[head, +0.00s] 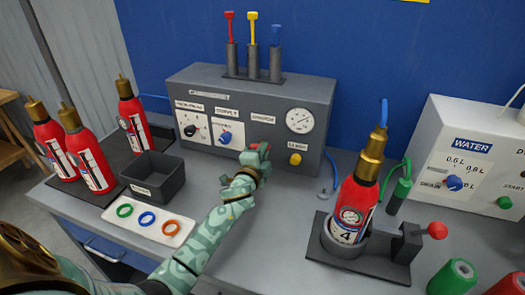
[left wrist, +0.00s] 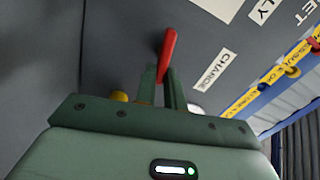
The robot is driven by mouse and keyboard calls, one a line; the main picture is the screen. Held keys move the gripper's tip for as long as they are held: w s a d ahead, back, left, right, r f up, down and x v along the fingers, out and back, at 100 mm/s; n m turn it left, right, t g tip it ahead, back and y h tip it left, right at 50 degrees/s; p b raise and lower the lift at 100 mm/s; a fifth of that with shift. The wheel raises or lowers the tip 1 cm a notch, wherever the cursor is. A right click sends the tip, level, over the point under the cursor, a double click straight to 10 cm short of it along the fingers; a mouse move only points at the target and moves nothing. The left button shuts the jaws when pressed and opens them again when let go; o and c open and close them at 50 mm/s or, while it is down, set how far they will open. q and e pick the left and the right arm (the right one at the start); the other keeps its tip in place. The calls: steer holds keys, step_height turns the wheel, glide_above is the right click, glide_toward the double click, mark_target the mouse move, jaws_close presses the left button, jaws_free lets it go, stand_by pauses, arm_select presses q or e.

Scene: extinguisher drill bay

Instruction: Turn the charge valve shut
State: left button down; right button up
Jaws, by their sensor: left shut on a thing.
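The charge valve has a red lever handle (left wrist: 167,52), which shows in the left wrist view beside the CHARGE label (left wrist: 214,70) on the grey panel. My left gripper (head: 262,150) is at the front of the grey control box (head: 318,98), below the CHARGE label. In the left wrist view the fingers of my left gripper (left wrist: 164,82) are shut on the red handle, one on each side. In the head view the gripper covers most of the valve. My right gripper is in neither view.
Right of my gripper are a yellow knob (head: 295,159) and a round gauge (head: 300,120). A red extinguisher (head: 352,205) stands upright in a dark holder at the right. A black bin (head: 153,178) and a white tray (head: 120,228) with coloured rings lie left of my arm.

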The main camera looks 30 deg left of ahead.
arm_select(q)
steer(key=shift+f+m, duration=0.3)
steer(key=shift+m, duration=0.8)
steer(key=c, duration=1.5)
jaws_free()
steer(key=p+v, duration=0.1)
steer(key=v, duration=1.5)
steer(key=shift+s+d+p, duration=0.15)
steer(key=shift+d+p, duration=0.05)
steer(key=shift+p, duration=0.1)
